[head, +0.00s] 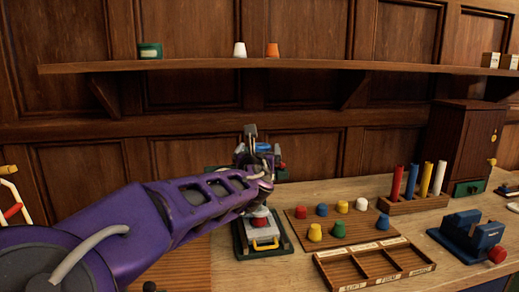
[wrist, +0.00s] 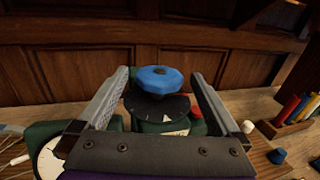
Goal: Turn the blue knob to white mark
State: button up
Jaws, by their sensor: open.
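The blue knob (wrist: 158,80) is faceted and sits above a dark round dial plate (wrist: 178,106) on a green base in the wrist view. A small pale spot shows on the dial's front, but I cannot tell whether it is the white mark. My gripper (wrist: 160,75) is open, with one finger on each side of the knob and a visible gap to it. In the head view my gripper (head: 257,142) is in front of the wall, and a bit of the blue knob (head: 263,147) shows behind it. The knob's pointer is not visible.
A green-based device with a yellow handle (head: 266,243) stands below my gripper. Right of it are a board of coloured pegs (head: 350,231), a sectioned wooden tray (head: 375,264), a rack of coloured tubes (head: 415,203) and a blue vise (head: 468,236). A shelf (head: 330,66) runs above.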

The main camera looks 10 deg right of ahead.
jog(key=shift+x, duration=1.35)
jog(key=c, duration=1.2)
jog(key=shift+c, duration=0.2)
